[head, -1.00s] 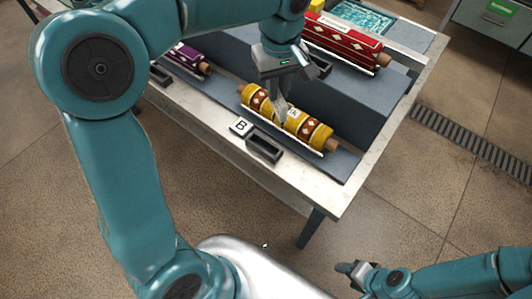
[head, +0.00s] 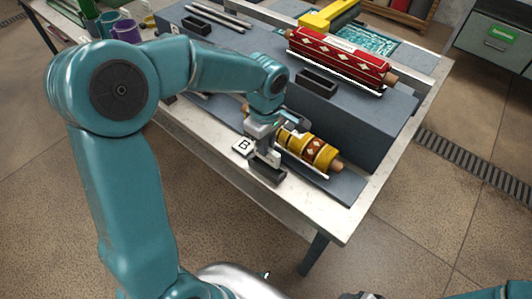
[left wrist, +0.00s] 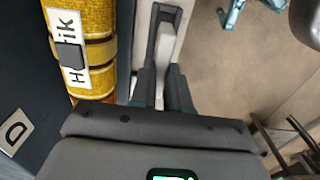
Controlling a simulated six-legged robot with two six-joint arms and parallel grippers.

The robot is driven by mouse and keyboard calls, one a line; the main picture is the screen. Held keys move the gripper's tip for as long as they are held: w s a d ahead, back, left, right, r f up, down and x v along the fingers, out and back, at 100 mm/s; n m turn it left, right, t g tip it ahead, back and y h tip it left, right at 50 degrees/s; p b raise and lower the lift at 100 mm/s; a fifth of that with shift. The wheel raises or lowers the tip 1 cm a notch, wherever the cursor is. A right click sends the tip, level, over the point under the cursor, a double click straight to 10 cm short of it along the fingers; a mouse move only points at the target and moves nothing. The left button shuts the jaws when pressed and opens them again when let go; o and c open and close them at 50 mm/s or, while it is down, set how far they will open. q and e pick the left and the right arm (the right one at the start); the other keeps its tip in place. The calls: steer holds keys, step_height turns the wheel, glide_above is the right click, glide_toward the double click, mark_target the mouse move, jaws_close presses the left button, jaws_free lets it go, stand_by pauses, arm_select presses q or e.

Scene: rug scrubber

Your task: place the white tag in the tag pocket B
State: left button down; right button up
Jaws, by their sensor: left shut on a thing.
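My left gripper (head: 266,152) is over the tag pocket B (head: 268,174), a small dark open box on the table's front edge. It is shut on the white tag (left wrist: 166,48), a narrow pale strip between the fingers in the left wrist view. The tag's far end lies within the outline of the dark pocket frame (left wrist: 168,10); I cannot tell how deep it sits. The white B plate (head: 243,147) is just left of the pocket. My right gripper (head: 362,296) barely shows at the bottom edge, its fingers unclear.
A yellow patterned roll (head: 311,150) lies close behind the pocket; its label (left wrist: 68,48) and a dark clip show in the left wrist view. A D plate (left wrist: 14,132) lies beyond. A red roll (head: 340,61) and another dark pocket (head: 317,82) are on the upper step.

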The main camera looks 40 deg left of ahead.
arm_select(q)
steer(key=shift+f, duration=2.2)
steer(key=shift+f, duration=0.15)
steer(key=c, duration=1.1)
jaws_free()
